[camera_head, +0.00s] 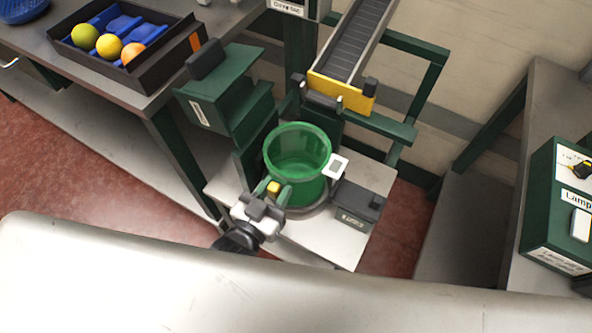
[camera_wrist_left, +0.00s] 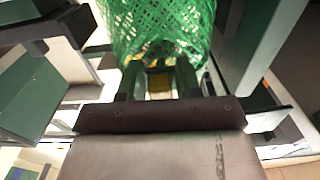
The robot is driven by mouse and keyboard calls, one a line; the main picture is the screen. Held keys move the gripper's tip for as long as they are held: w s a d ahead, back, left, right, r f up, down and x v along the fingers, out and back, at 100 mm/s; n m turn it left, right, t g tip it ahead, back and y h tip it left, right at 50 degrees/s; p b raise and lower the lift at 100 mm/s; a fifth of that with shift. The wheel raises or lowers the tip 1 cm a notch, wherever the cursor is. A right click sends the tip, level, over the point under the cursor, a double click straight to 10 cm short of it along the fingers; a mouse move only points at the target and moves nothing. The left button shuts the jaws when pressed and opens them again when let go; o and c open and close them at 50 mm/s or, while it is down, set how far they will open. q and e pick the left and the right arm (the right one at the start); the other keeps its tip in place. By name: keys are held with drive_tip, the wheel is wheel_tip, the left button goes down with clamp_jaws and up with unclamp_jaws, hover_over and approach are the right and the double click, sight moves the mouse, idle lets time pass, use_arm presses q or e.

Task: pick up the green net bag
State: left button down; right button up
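The green net bag (camera_head: 297,150) is a see-through green tube, standing on a round base above a low white platform. It fills the upper middle of the left wrist view (camera_wrist_left: 160,28) as an open mesh. My left gripper (camera_head: 279,191) is at the bag's lower front side. In the left wrist view its two fingers (camera_wrist_left: 159,80) stand apart, with a small yellow piece (camera_wrist_left: 160,84) between them and gaps visible beside it. Whether the fingers touch the mesh is hard to tell. My right gripper is in neither view.
A chute with a yellow end (camera_head: 341,92) comes down behind the bag. A green machine housing (camera_head: 222,92) stands left of it, a small dark box (camera_head: 357,204) right. A black tray (camera_head: 160,62) with several fruits is at upper left. A green labelled box (camera_head: 560,215) stands far right.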

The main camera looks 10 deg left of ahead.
use_arm(q)
drive_tip(key=shift+w+r, duration=0.15)
drive_tip(key=shift+r, duration=0.05)
